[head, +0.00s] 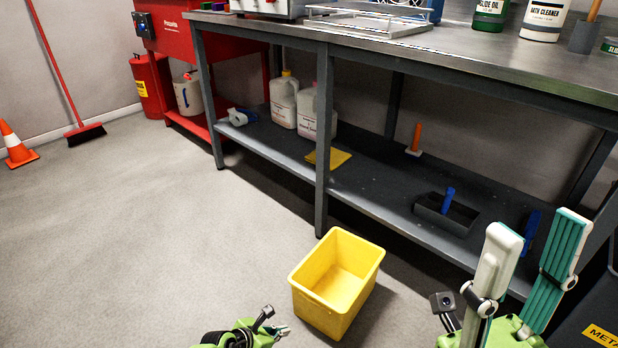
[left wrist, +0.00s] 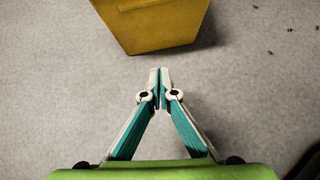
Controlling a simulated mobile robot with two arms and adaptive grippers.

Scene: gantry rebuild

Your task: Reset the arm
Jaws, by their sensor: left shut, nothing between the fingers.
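My left gripper (head: 281,331) shows at the bottom middle of the head view, low over the floor and just left of the yellow bin (head: 309,291). In the left wrist view its fingertips (left wrist: 160,73) meet, with nothing between them. The yellow bin's near side (left wrist: 160,27) lies just beyond the tips there, with a gap of floor between. My right gripper (head: 540,232) is at the lower right of the head view, fingers pointing up and spread apart, empty, in front of the bench's lower shelf.
A metal bench (head: 470,55) with a lower shelf (head: 375,190) stands behind the bin. The shelf holds jugs (head: 284,102), a yellow cloth (head: 330,158) and a dark tray (head: 440,219). A dark container (head: 583,318) is at the right edge. The floor at left is clear up to a cone (head: 17,148).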

